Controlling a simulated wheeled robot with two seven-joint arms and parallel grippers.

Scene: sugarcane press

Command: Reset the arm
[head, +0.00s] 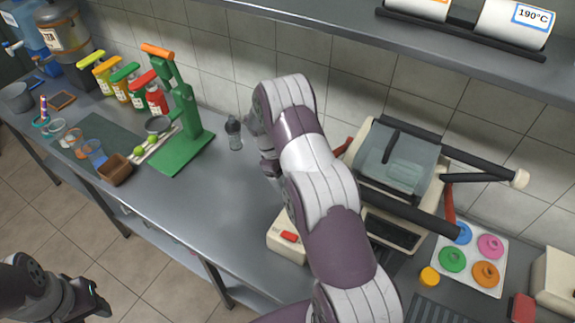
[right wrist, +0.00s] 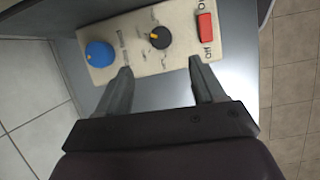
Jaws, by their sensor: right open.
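My right arm (head: 310,150) reaches across the middle of the head view, over the counter; its fingers are not clear there. In the right wrist view my right gripper (right wrist: 160,70) is open and empty, its two fingers apart at the near edge of a cream control box (right wrist: 145,50). I cannot tell if they touch it. The box has a blue knob (right wrist: 100,54), a black knob (right wrist: 159,38) and a red switch (right wrist: 205,26). The box also shows beside my arm in the head view (head: 278,238). My left gripper (head: 92,298) hangs at lower left, away from the counter; its jaws are unclear.
A green hand press (head: 185,125), a bottle (head: 234,133) and a brown bowl (head: 115,170) stand left. The counter (head: 190,215) is clear between.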

